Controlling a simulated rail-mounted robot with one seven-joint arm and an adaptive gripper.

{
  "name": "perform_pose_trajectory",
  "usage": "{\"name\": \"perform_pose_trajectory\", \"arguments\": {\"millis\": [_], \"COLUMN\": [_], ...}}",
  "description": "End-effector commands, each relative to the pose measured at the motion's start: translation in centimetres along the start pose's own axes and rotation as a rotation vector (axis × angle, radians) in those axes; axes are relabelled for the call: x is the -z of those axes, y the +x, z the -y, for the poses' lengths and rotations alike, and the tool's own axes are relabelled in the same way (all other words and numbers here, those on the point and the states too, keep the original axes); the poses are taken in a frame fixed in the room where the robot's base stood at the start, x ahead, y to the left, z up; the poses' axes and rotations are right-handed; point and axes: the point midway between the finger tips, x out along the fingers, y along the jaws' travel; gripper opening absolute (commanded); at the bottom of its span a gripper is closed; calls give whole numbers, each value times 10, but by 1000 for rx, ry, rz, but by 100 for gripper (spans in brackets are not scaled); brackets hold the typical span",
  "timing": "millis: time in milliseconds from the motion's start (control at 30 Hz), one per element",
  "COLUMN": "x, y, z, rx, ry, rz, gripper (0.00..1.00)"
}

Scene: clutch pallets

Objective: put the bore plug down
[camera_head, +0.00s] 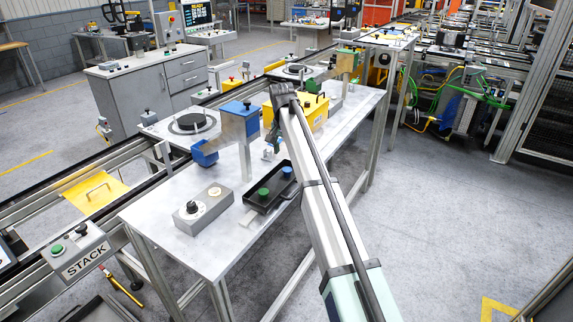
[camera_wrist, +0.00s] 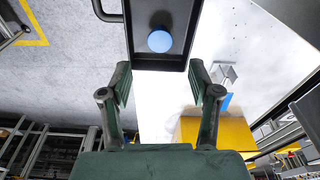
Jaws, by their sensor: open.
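A black tray (camera_head: 248,203) lies on the metal workbench, with a green round plug (camera_head: 263,192) and a blue round plug (camera_head: 287,171) in it. I cannot tell which of them is the bore plug. In the wrist view the blue plug (camera_wrist: 159,40) lies in the tray (camera_wrist: 178,62), ahead of my fingers and apart from them. My gripper (camera_wrist: 160,78) is open with nothing between its fingers. In the head view my gripper (camera_head: 272,142) is above the bench, behind the tray, and partly hidden by my arm.
A grey box with a black knob (camera_head: 204,209) stands left of the tray. A blue fixture on a post (camera_head: 236,124) rises behind it. A yellow box (camera_head: 312,110) stands farther back on the bench. A small pale fitting (camera_head: 268,153) is near my gripper.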

Motion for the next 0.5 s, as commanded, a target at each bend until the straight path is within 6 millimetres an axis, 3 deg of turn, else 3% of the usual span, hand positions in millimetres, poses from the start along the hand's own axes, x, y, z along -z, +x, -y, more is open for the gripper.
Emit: {"name": "perform_pose_trajectory", "arguments": {"millis": [200, 500], "x": [0, 0], "y": [-27, -35], "z": [1, 0], "rx": [0, 0], "ry": [0, 0], "rz": [-1, 0], "gripper": [62, 62]}}
